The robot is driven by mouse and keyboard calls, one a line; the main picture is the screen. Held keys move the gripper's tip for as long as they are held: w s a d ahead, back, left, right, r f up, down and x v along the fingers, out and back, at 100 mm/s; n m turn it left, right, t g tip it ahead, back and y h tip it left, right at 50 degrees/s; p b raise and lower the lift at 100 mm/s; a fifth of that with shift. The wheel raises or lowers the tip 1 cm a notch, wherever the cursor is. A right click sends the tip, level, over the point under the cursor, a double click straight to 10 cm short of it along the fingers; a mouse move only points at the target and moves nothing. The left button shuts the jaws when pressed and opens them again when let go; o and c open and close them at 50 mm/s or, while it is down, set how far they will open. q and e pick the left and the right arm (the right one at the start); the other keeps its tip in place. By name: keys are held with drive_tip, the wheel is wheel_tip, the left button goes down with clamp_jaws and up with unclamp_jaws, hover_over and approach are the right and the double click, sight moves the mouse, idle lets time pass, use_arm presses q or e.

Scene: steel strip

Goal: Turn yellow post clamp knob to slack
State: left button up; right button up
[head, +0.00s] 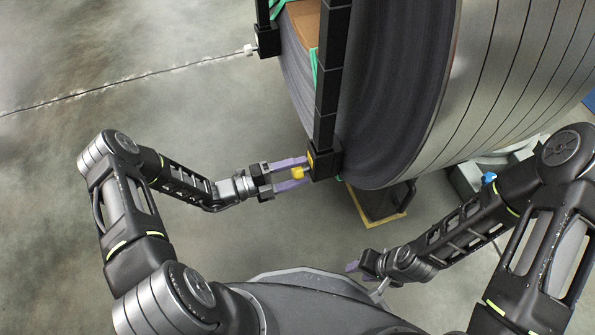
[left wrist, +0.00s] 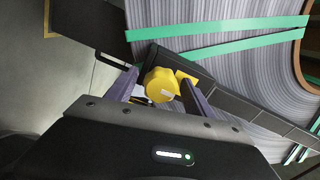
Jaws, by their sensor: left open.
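The yellow clamp knob (head: 298,173) sits on the black clamp block (head: 325,164) at the foot of a black post (head: 331,75). In the left wrist view the yellow knob (left wrist: 161,84) lies between the two purple fingers. My left gripper (head: 291,174) is open around the knob, with one finger on each side; whether the fingers touch it I cannot tell. It also shows in the left wrist view (left wrist: 156,92). My right gripper (head: 352,267) is low near the middle, away from the knob; its fingers are mostly hidden.
A large steel strip coil (head: 400,90) stands behind the post, with green bands (left wrist: 215,28) on it. A second clamp block (head: 267,42) with a pale knob (head: 249,50) is at the upper left. The floor at left is clear apart from a crack-like line.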

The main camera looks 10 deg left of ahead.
use_arm(q)
drive_tip(key=shift+a, duration=0.1)
drive_tip(key=p+v, duration=0.1)
drive_tip(key=v, duration=0.6)
drive_tip(key=shift+s+a, duration=0.25)
drive_tip(key=shift+a, duration=0.05)
